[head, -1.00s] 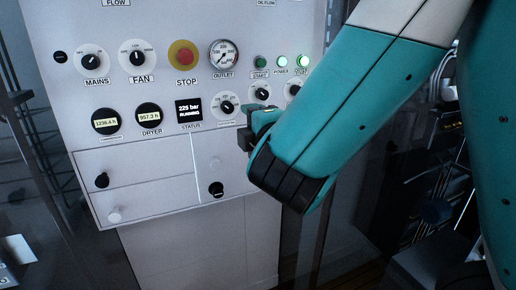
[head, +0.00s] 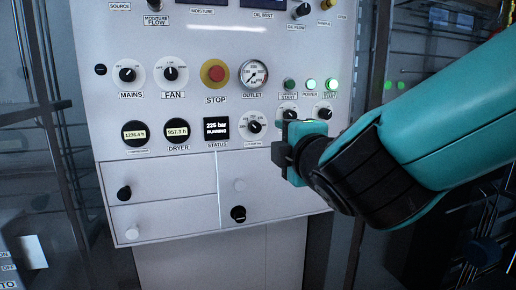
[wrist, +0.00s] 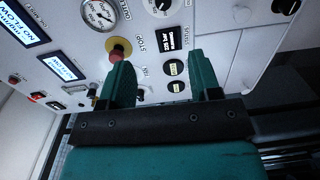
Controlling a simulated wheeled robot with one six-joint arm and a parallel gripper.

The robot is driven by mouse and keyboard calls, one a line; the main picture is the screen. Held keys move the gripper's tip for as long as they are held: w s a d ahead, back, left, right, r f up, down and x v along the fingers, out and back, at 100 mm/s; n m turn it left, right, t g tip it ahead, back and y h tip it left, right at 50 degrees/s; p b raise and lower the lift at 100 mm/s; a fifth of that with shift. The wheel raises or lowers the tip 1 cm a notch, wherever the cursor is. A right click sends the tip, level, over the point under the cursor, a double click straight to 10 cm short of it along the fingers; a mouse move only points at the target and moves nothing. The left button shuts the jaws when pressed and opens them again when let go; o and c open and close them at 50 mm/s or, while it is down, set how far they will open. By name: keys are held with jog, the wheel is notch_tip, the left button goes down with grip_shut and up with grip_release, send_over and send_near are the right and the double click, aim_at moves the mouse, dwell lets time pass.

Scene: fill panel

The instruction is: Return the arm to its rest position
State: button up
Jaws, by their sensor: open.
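My gripper (head: 283,152) is at the lower right of the white control panel (head: 190,222) in the head view, in front of the lower row of knobs. In the wrist view my gripper (wrist: 163,85) shows two teal fingers, spread apart with nothing between them. Beyond the fingers the panel face appears tilted. My teal arm reaches in from the right of the head view, with a black wrist joint. The gripper partly hides a lower-row knob (head: 290,114). I cannot tell how far the fingers are from the panel.
The panel carries a red stop button (head: 215,72), an outlet gauge (head: 253,74), a fan knob (head: 170,73) and a mains knob (head: 127,74). A status screen (head: 216,128) reads 225 bar. Dark frames and pipes stand to the right.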

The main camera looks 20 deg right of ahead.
jog(key=s+f+m+g, duration=0.4)
jog(key=f+m+g, duration=0.3)
jog(key=f, duration=0.4)
jog(key=s+a+f+m+g+y, duration=0.1)
jog(key=s+a+m+g+y, duration=0.1)
jog(key=s+g, duration=0.3)
jog(key=s+a+f+m+g+y, duration=0.1)
jog(key=s+g, duration=0.4)
jog(key=s, duration=0.7)
jog(key=shift+a+f+m+g+y, duration=0.35)
jog(key=shift+a+m+y, duration=0.2)
jog(key=shift+a, duration=0.4)
jog(key=shift+s, duration=0.3)
jog(key=shift+r, duration=0.1)
